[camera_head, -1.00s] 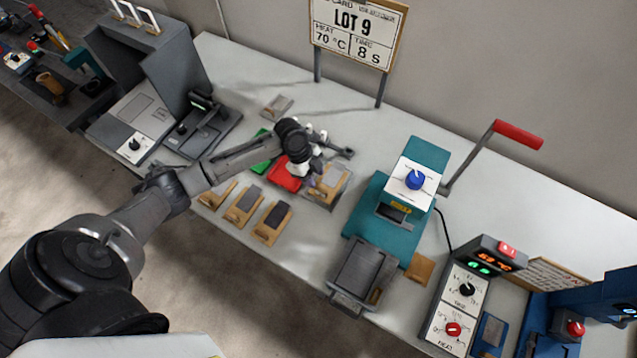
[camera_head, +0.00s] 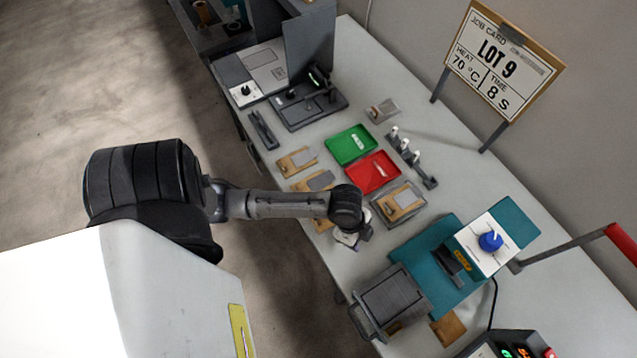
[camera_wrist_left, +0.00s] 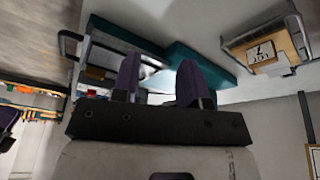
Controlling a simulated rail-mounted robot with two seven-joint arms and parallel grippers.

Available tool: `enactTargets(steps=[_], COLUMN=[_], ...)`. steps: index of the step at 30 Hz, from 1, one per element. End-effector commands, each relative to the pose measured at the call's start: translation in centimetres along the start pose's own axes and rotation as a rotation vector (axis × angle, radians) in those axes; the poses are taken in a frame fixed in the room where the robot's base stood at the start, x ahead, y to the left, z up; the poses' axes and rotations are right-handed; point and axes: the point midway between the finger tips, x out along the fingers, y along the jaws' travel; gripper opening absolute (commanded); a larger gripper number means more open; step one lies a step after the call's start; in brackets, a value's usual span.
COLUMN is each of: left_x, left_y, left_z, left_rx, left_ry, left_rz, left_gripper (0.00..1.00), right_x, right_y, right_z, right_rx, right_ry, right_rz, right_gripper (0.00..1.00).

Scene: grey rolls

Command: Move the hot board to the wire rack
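Several brown boards with grey plates lie on the bench; I cannot tell which is hot. Others (camera_head: 297,160) lie in a row to the left. My right gripper is out of view.
A teal press (camera_head: 440,260) with a blue knob and long red-tipped lever stands on the right. A green tray (camera_head: 351,144) and red tray (camera_head: 373,171) lie mid-bench near a small pegged stand (camera_head: 410,160). A job card (camera_head: 500,60) stands behind. A brown piece (camera_head: 448,328) lies by the press.

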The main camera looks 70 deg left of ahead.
Motion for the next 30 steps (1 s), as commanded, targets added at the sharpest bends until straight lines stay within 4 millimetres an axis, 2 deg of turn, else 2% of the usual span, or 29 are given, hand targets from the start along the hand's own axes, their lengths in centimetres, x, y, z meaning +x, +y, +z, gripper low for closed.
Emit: enactTargets(steps=[1,3,6,9,16,25,30], left_x=[-0.5,-1.4,-3.1,-4.6,-6.3,-6.3,-7.2], left_y=[2.3,4.4,6.4,7.6,8.6,8.6,8.6], left_z=[0.5,1.2,2.5,3.7,5.1,5.1,4.8], left_rx=[-0.091,-0.223,-0.398,-0.535,-0.675,-0.678,-0.677], left_ry=[0.005,0.003,-0.002,-0.009,-0.019,-0.019,-0.019], left_rz=[-0.025,-0.077,-0.149,-0.208,-0.276,-0.278,-0.278], left_gripper=[0.40,0.40,0.40,0.40,0.40,0.40,0.40], right_x=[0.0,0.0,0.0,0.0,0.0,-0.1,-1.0], right_y=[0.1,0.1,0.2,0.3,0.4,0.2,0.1], right_z=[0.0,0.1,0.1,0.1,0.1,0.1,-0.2], right_rx=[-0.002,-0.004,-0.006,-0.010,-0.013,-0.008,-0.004], right_ry=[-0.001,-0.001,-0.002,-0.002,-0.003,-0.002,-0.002], right_rz=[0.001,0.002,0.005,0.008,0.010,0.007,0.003], right_gripper=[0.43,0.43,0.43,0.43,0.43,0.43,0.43])
